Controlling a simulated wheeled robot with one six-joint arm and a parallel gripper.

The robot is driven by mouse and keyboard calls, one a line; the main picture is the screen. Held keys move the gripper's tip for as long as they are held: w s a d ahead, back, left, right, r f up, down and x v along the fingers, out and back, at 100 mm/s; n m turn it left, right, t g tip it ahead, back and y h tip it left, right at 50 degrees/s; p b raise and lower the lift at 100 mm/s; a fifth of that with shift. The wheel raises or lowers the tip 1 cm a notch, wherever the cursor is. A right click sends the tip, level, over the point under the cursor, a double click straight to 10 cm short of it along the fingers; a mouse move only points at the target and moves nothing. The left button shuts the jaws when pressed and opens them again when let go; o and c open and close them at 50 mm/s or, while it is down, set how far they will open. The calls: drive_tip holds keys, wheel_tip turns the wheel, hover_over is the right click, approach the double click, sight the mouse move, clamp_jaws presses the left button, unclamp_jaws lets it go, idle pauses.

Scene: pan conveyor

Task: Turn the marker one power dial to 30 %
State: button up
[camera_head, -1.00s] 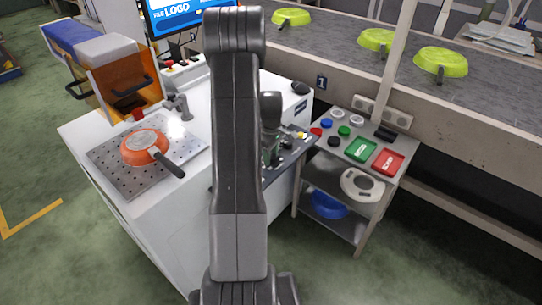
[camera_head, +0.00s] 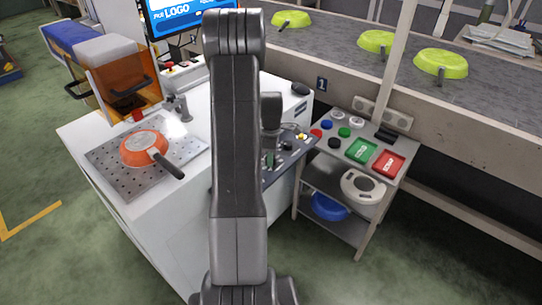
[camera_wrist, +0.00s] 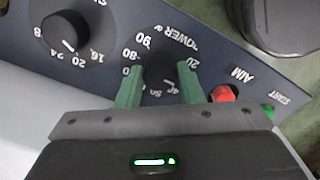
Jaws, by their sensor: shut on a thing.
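The power dial (camera_wrist: 160,74) is a dark round knob on the dark control panel. In the wrist view it sits between the two green fingers of my gripper (camera_wrist: 160,88), which is shut on it. White numbers ring the dial, with the word POWER beside it; fingers and gripper body cover part of the scale. I cannot read the dial's setting. In the head view the control panel (camera_head: 285,153) shows to the right of my arm, and my arm hides much of it.
A second dial (camera_wrist: 65,32) with its own scale is at the upper left of the wrist view. A red button (camera_wrist: 223,94) and a green START button (camera_wrist: 268,111) lie to the right. An orange pan (camera_head: 143,147) rests on the perforated plate (camera_head: 112,172).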

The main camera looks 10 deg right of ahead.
drive_tip(key=o, duration=1)
drive_tip(key=shift+c, duration=0.2)
wheel_tip(320, 180, up, 14)
drive_tip(key=p, duration=0.1)
drive_tip(key=shift+f, duration=0.15)
wheel_tip(320, 180, down, 14)
drive_tip(key=shift+r+b, duration=0.15)
drive_tip(key=shift+b, duration=0.35)
drive_tip(key=shift+r, duration=0.1)
